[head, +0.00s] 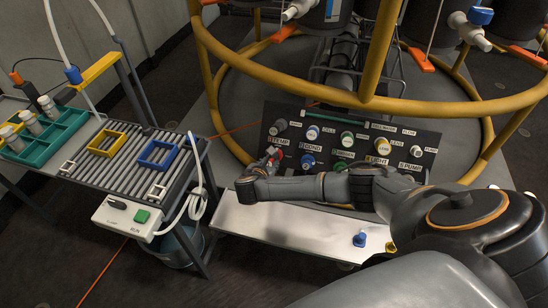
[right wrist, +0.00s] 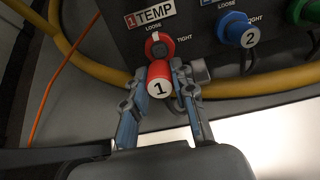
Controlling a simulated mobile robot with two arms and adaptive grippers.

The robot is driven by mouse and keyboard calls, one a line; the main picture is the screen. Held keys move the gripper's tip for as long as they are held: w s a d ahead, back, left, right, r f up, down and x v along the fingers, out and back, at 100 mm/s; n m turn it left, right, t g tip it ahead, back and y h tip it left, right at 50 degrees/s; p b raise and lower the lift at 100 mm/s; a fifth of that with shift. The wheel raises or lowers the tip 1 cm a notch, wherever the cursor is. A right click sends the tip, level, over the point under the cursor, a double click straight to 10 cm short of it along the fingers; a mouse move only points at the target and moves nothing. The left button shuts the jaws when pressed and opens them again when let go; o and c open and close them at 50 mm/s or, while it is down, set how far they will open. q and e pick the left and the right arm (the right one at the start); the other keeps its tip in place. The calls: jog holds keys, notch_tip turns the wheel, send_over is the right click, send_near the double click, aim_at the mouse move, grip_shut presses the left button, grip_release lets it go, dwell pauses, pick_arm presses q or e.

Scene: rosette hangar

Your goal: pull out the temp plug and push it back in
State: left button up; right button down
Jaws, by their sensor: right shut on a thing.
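The temp plug (right wrist: 160,82) is a red cylinder with a white end marked 1. It is between the fingers of my right gripper (right wrist: 172,88), which is shut on it. The red ring of the temp socket (right wrist: 159,46) shows just above the plug, with its dark face uncovered, under the 1 TEMP label (right wrist: 150,14). The plug looks out of the socket and close in front of it; the exact gap is hard to tell. In the head view, my right gripper (head: 269,160) is at the panel's left end. My left gripper is not in view.
The dark panel (head: 350,141) carries several other coloured plugs close by, with the blue plug marked 2 (right wrist: 236,30) nearest at right. A yellow rail (head: 375,95) curves above the panel. A white shelf (head: 290,222) lies below, with a blue knob (head: 360,239) on it.

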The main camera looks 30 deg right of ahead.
aim_at(272, 160)
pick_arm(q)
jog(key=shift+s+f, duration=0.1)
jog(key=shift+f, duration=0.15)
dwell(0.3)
pick_arm(e)
jog(key=shift+x, duration=2.35)
pick_arm(q)
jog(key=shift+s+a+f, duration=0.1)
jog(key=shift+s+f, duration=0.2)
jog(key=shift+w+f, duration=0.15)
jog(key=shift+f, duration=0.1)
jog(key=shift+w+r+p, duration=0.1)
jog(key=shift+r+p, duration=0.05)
jog(key=shift+p, duration=0.15)
